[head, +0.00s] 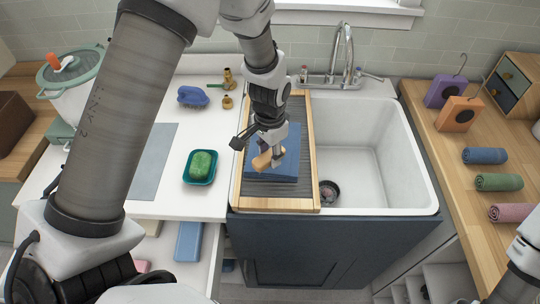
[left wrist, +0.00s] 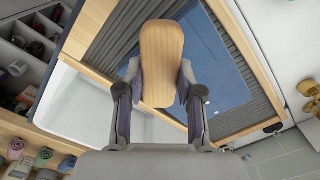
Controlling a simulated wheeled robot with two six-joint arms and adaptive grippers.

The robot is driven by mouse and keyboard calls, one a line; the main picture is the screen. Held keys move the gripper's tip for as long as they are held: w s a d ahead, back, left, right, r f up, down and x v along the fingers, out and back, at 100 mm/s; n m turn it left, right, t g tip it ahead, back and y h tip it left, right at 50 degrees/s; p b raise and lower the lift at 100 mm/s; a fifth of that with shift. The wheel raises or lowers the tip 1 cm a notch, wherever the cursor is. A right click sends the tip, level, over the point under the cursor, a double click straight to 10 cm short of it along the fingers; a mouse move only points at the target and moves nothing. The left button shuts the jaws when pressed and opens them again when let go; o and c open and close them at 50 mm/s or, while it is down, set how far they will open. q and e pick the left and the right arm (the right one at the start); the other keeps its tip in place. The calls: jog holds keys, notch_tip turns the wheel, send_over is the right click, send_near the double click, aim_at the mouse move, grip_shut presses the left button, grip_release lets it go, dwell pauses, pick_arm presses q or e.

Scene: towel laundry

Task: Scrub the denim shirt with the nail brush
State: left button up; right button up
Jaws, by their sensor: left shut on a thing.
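The denim shirt (head: 285,165) is a blue folded rectangle lying flat on the dark ribbed washboard (head: 268,202) with a wooden frame. It also shows in the left wrist view (left wrist: 228,85) behind the brush. My left gripper (head: 270,150) is shut on the wooden nail brush (head: 262,161), over the shirt. In the left wrist view the brush's rounded wooden back (left wrist: 162,60) stands between the two fingers. Its bristles are hidden, and I cannot tell whether they touch the shirt. My right gripper is not in view; only part of my right arm shows at the lower right.
The white sink basin (head: 375,150) with a tap (head: 342,50) is right of the board. Rolled towels (head: 498,182) lie on the right wooden counter.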

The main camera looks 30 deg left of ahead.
pick_arm(q)
jog(key=shift+w+a+r+p, duration=0.1)
jog(key=shift+w+r+p, duration=0.05)
jog(key=shift+r+p, duration=0.65)
jog(key=r+p, duration=0.1)
jog(key=r, duration=0.1)
jog(key=shift+s+r+p, duration=0.2)
jog(key=shift+r+p, duration=0.15)
jog(key=shift+p, duration=0.05)
jog(key=shift+r+p, duration=0.5)
jog(key=shift+w, duration=0.1)
